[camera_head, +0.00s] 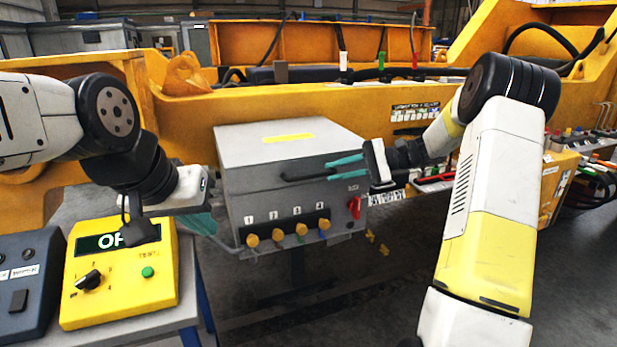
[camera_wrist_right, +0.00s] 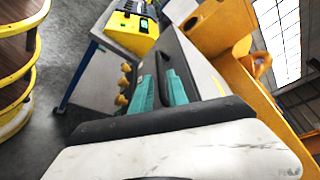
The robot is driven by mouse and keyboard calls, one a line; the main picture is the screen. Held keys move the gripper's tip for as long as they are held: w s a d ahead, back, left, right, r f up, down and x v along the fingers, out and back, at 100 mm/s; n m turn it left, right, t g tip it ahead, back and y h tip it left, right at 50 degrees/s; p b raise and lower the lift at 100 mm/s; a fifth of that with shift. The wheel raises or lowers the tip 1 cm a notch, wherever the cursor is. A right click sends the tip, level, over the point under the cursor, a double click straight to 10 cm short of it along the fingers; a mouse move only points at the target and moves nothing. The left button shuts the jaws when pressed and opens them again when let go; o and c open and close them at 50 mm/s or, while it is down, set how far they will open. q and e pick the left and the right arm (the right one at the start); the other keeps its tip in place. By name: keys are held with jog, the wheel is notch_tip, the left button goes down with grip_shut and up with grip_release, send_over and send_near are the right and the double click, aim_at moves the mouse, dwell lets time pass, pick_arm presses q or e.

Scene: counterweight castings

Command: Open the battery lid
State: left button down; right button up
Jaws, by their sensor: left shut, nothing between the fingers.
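The grey battery box (camera_head: 290,185) stands in the middle, its lid (camera_head: 270,150) lying flat with a yellow strip on top. A dark bar handle (camera_head: 303,177) runs along the upper front of the box. My right gripper (camera_head: 346,168) has its teal fingers close together, one above and one below the handle's right part, and looks shut on it. In the right wrist view its fingers (camera_wrist_right: 160,92) also flank the dark bar. My left gripper (camera_head: 203,224) is shut and empty, low beside the box's left side, partly hidden by its own wrist.
The box front has several numbered yellow knobs (camera_head: 300,230) and a red switch (camera_head: 354,207). A yellow tester (camera_head: 120,285) stands on a bench at lower left, under my left wrist. A yellow machine frame (camera_head: 300,105) runs behind the box.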

aim_at(315, 175)
jog(key=x, duration=0.7)
jog(key=shift+a, duration=0.3)
grip_shut()
dwell(1.1)
